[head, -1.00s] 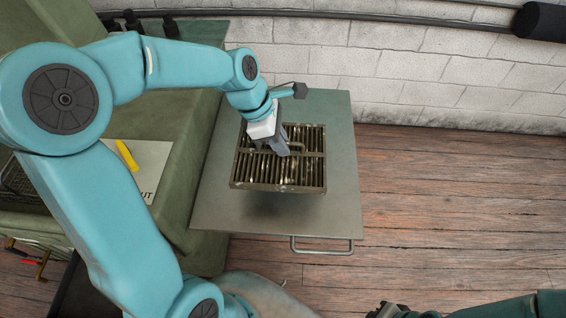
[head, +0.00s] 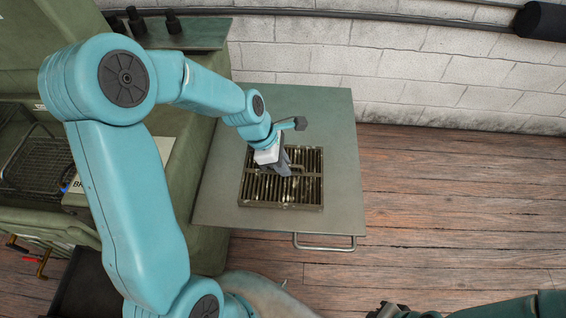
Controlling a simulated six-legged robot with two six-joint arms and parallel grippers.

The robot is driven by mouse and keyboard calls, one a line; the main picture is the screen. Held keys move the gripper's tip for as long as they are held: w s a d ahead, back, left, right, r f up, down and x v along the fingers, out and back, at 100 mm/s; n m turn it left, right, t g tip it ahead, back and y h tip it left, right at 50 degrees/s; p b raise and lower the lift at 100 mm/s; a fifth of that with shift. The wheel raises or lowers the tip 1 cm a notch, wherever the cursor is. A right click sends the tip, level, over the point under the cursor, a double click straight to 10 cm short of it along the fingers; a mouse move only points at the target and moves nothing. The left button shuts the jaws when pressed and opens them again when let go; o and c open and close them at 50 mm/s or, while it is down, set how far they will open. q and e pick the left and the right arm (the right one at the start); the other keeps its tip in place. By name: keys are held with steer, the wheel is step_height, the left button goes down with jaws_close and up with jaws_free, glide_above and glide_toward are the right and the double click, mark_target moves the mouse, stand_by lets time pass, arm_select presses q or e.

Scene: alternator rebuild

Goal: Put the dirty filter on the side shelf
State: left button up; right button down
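The dirty filter (head: 312,188), a dark square metal frame with brownish slats and a raised handle, lies flat over the middle of the side shelf (head: 222,190). The shelf is a grey-green plate with a metal bar handle along its front. The filter looks on the shelf or just above it; I cannot tell which. My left gripper (head: 284,168) reaches in from the upper left, and its fingers appear shut on the filter's handle. My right gripper (head: 386,311) shows only partly at the bottom edge, away from the shelf, and its fingers are unclear.
A green machine stands at the left, with a wire basket (head: 38,170) and a red-handled valve (head: 32,259). Several dark bottles (head: 172,21) stand on a ledge at the upper left. A white block wall (head: 440,75) lies behind; wooden floor (head: 460,210) is clear at the right.

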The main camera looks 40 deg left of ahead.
arm_select(q)
steer(key=o, duration=0.4)
steer(key=shift+c, duration=0.2)
steer(key=shift+r, duration=0.2)
steer(key=v, duration=1.1)
steer(key=shift+a+r, duration=0.15)
steer(key=shift+r, duration=0.2)
steer(key=shift+s, duration=0.2)
